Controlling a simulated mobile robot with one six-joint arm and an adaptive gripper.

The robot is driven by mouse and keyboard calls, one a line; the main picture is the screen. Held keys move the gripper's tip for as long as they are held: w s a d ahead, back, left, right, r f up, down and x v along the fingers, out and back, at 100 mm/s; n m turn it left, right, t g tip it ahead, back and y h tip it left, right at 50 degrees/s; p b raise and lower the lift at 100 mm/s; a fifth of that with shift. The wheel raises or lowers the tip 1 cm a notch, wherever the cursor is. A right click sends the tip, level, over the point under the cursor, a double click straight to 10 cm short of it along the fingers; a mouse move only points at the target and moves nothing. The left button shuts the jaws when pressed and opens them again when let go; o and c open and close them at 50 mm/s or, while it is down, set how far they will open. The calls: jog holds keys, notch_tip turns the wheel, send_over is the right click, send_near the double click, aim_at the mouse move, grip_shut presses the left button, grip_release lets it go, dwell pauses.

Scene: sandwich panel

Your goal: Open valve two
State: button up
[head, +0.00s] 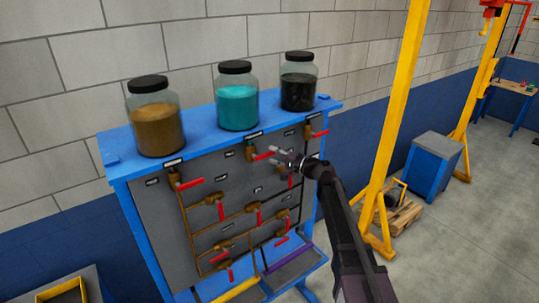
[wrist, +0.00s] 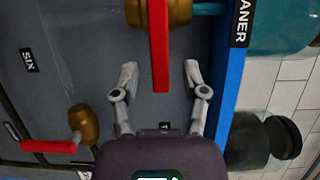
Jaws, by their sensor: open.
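The panel's top middle valve has a brass body (head: 251,150) and a red lever handle (head: 263,157), below the jar of teal liquid. In the wrist view its brass body (wrist: 165,12) is at the top edge and its red handle (wrist: 160,50) points down the picture. My gripper (head: 276,157) is open at this handle. In the wrist view the handle's free end lies between the two fingers, with a gap on each side. I cannot read a number that marks valve two.
Other brass valves with red handles sit close by, such as the top left one (head: 187,183) and one beside my gripper (wrist: 84,125). Jars of brown (head: 156,128), teal (head: 238,106) and black (head: 298,90) contents stand on the blue cabinet top. A yellow post (head: 400,100) stands to the right.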

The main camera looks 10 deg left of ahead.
jog(key=shift+x, duration=0.9)
jog(key=shift+c, duration=0.2)
grip_shut()
